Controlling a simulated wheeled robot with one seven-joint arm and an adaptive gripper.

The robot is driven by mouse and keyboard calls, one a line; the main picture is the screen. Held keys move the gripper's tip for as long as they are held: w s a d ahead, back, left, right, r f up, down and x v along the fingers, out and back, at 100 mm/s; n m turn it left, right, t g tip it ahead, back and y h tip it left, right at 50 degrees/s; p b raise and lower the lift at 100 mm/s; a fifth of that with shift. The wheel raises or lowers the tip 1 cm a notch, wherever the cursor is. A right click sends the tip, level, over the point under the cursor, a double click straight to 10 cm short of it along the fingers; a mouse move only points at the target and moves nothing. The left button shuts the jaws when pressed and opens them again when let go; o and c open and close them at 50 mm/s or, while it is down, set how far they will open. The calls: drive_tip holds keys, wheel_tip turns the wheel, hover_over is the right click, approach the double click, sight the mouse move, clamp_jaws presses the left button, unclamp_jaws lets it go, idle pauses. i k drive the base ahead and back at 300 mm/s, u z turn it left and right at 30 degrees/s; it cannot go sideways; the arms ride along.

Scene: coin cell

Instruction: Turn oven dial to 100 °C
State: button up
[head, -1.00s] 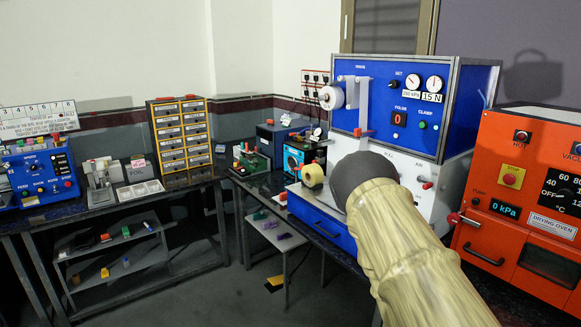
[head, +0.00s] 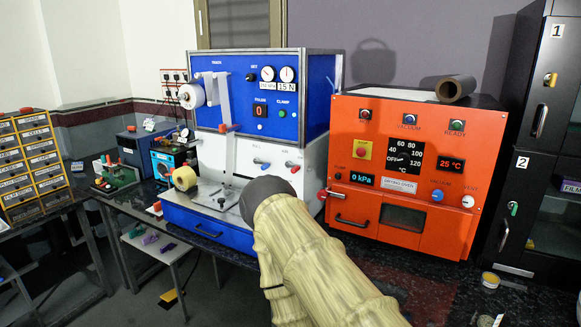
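The orange drying oven (head: 365,225) stands right of centre in the head view. Its dial (head: 404,158) sits on a black plate marked OFF, 40, 60, 80, 100, 120 and °C. The dial's pointer is too small to read for certain. A display beside it (head: 451,164) reads 25 °C, and another display (head: 362,179) reads 0 kPa. My arm, in a pale ribbed sleeve with a dark rounded end, reaches up from the bottom centre in front of the blue machine, apart from the oven dial. My gripper's fingers do not show.
The blue machine (head: 313,100) stands left of the oven, with a yellow roll (head: 184,178) at its front. A dark tube (head: 455,88) lies on the oven's top. Black lockers (head: 541,135) stand at the right. A small jar (head: 490,280) is on the dark bench in front of them.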

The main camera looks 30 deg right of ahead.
sight(403, 158)
drive_tip(key=u, duration=1.25)
drive_tip(key=k, duration=0.6)
drive_tip(key=z, duration=1.5)
